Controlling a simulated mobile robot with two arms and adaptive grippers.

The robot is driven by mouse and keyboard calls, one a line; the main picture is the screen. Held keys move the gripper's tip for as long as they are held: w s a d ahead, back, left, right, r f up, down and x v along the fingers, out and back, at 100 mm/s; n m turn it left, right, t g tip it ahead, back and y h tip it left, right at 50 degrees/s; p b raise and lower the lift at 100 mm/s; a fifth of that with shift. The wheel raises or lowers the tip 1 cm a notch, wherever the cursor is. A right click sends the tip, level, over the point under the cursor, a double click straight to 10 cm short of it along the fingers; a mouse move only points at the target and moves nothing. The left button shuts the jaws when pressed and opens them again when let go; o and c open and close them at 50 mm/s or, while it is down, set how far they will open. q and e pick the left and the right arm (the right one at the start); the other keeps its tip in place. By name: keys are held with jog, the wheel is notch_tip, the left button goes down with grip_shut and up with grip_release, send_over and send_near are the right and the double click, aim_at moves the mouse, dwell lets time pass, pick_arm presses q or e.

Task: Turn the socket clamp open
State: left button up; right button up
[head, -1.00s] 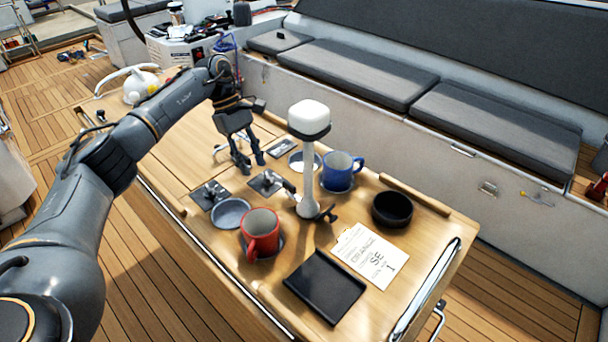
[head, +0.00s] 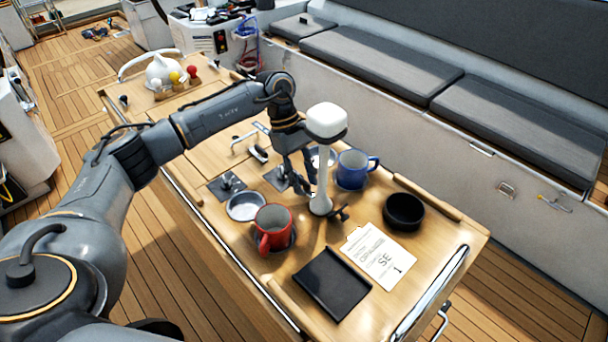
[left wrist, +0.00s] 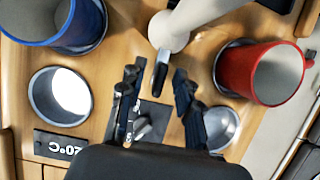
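A white post with a capped head (head: 326,125) stands upright on the wooden table. A black handle (head: 341,213) sticks out at its foot, on the right in the head view. My left gripper (head: 303,184) is low over the table, just left of the post. In the left wrist view its fingers (left wrist: 157,78) are apart, on either side of a small metal lever (left wrist: 160,70). My right gripper is out of view.
A red mug (head: 273,228) and a blue mug (head: 352,170) stand close to the post. A black bowl (head: 404,211), a black tray (head: 332,284) and a paper card (head: 378,255) lie nearer the right end. An empty round recess (head: 245,206) is beside the red mug.

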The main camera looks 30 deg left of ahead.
pick_arm(q)
jog(key=shift+s+d+f, duration=0.1)
jog(key=shift+f, duration=0.5)
grip_shut()
